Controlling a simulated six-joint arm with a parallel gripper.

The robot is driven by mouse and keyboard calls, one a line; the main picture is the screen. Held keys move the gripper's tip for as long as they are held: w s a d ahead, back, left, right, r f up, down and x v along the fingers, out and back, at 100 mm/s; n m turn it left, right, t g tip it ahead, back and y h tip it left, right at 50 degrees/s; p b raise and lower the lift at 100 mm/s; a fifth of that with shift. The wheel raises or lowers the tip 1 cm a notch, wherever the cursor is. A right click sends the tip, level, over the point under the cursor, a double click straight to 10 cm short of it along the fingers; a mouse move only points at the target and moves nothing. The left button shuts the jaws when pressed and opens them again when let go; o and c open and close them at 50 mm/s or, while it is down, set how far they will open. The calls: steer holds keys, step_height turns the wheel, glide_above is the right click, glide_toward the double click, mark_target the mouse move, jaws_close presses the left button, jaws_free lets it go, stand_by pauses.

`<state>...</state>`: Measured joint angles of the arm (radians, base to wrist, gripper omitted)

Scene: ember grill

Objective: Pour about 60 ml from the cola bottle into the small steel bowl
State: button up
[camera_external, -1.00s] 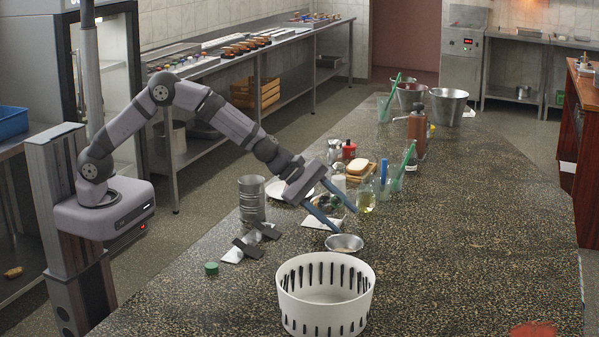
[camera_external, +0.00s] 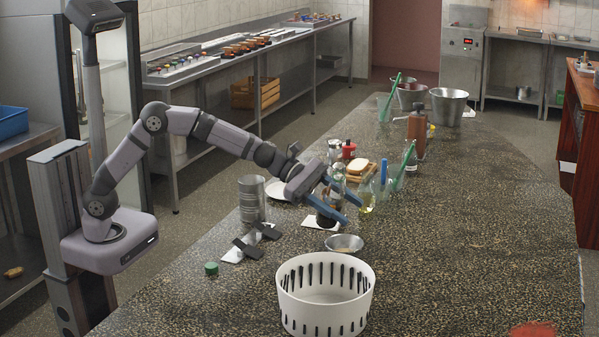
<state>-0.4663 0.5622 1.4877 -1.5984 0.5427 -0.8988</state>
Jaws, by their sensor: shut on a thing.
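The small steel bowl (camera_external: 344,245) sits on the speckled counter, behind the white slotted basket. Its inside looks light brown, but I cannot tell how much liquid is in it. My gripper (camera_external: 351,211) is behind the bowl and apart from it. It is shut on a dark bottle, which I take to be the cola bottle (camera_external: 325,219).
The white slotted basket (camera_external: 325,308) stands in front of the bowl. A ribbed steel can (camera_external: 252,200) and a green cap (camera_external: 211,268) are to the left.

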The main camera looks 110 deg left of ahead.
mark_target(345, 195)
steer(key=shift+w+r+n+t+h+b, duration=0.1)
steer(key=shift+r+n+t+h+b, duration=0.2)
steer(key=shift+b, duration=0.65)
steer(key=shift+w+n+t+h+b, duration=0.1)
steer(key=shift+t+b, duration=0.3)
steer(key=shift+b, duration=0.5)
steer(key=r+b, duration=0.1)
steer(key=r+n+t+b, duration=0.1)
steer(key=b, duration=0.1)
steer(key=shift+w+d+r+h, duration=0.1)
steer(key=shift+d+r+h, duration=0.1)
steer(key=shift+r+h, duration=0.15)
steer(key=shift+w+d+r+n+t+b, duration=0.1)
steer(key=shift+r+n+t+b, duration=0.35)
steer(key=shift+r, duration=0.45)
steer(key=shift+r+n+t+b, duration=0.3)
steer(key=shift+r+n+t, duration=0.15)
steer(key=shift+r, duration=0.45)
